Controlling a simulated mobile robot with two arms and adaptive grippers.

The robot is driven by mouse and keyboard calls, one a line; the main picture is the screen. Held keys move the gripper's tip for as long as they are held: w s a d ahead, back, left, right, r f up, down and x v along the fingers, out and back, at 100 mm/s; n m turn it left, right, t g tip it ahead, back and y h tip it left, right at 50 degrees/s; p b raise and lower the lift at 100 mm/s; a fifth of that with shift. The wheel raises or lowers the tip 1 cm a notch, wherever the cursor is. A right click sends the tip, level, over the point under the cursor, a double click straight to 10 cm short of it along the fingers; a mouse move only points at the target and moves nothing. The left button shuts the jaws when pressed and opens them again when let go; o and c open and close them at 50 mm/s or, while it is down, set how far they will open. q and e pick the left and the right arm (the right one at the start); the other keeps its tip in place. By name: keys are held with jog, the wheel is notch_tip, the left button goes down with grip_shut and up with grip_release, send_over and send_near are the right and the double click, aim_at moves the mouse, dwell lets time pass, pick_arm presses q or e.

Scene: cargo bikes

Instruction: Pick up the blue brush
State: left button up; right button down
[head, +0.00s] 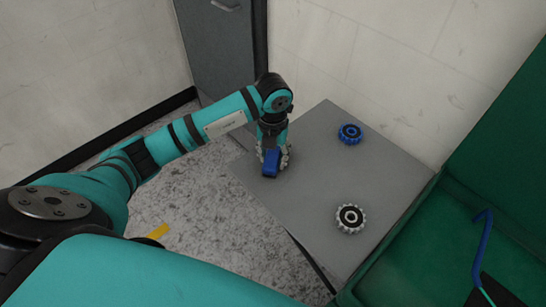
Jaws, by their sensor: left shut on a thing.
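The blue brush (271,161) is a small blue block at the left part of the grey table top. My left gripper (273,153) points down over it and is shut on it, with the fingers on either side. The fingers hide part of the brush, and I cannot tell whether it touches the table. My right gripper does not show.
The grey table (307,200) also bears a blue cog-like wheel (350,134) at the back and a silver sprocket (350,218) at the front right. A green bin (440,220) stands to the right. A grey cabinet (222,45) and white walls are behind.

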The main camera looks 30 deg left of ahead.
aim_at(274, 159)
pick_arm(q)
jog(key=shift+r+b, duration=0.3)
jog(key=shift+r, duration=0.2)
notch_tip(274, 159, up, 2)
jog(key=shift+w+b, duration=0.1)
jog(key=shift+b, duration=0.4)
jog(key=shift+s+d+r, duration=0.15)
jog(key=shift+s+d, duration=0.3)
jog(key=shift+s, duration=0.15)
jog(key=s+d, duration=0.3)
jog(key=s, duration=0.1)
jog(key=s+d+r+b, duration=0.1)
jog(key=s+d, duration=0.2)
jog(key=s+d+b, duration=0.1)
jog(key=s+d, duration=0.2)
jog(key=s, duration=0.1)
jog(key=shift+s+r, duration=0.35)
